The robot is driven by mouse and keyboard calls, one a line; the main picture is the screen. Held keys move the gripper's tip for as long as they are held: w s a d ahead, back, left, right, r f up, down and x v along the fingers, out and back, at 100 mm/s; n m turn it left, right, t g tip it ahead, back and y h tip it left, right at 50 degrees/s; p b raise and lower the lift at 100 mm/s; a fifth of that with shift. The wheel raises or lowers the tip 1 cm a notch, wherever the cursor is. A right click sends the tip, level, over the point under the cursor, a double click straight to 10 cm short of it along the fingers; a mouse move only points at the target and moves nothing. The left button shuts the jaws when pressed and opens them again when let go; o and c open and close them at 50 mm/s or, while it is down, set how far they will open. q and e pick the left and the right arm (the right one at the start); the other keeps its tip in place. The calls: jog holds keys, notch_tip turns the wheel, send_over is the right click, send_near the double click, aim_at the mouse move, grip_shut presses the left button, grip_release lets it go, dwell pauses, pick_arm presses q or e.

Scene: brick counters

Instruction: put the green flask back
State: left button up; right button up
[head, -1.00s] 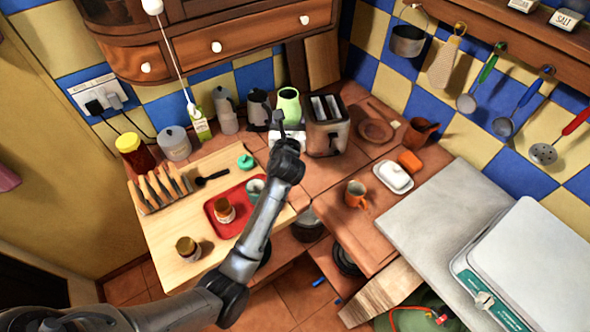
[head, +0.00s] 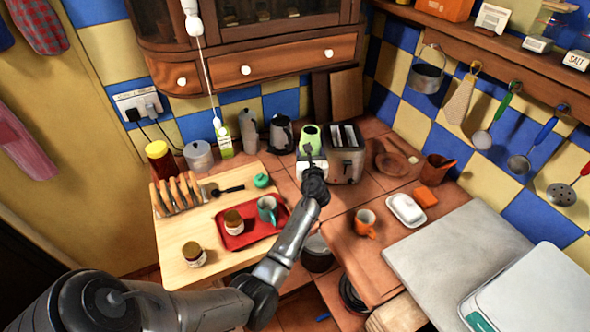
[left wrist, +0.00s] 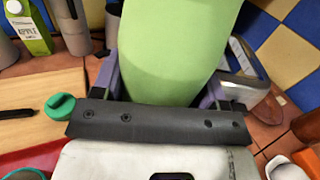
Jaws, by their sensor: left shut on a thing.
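The green flask (head: 310,138) stands upright at the back of the counter, between the dark kettle and the toaster, with its open top showing. My left gripper (head: 309,158) is at the flask. In the left wrist view the flask (left wrist: 175,50) fills the upper middle, and the gripper's purple fingers (left wrist: 165,88) are shut on its two sides. The flask's base is hidden in both views, so I cannot tell whether it touches the counter. A small green lid-like piece (head: 261,180) lies on the wooden board. My right gripper is not in view.
The toaster (head: 345,158) is close on the right and the dark kettle (head: 281,136) on the left. The wooden board (head: 178,240) carries a toast rack (head: 180,192), jars and a red tray (head: 240,240).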

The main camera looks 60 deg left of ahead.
pick_arm(q)
jog(key=s+a+f+b, duration=0.2)
jog(key=a+f+b, duration=0.2)
jog(key=a+f, duration=0.3)
jog(key=shift+a+f, duration=0.2)
jog(key=shift+f, duration=0.6)
jog(key=shift+f+b, duration=0.2)
jog(key=shift+b, duration=0.1)
jog(key=o, duration=1.2)
jog(key=shift+p+v, duration=1.5)
jog(key=shift+v, duration=4.5)
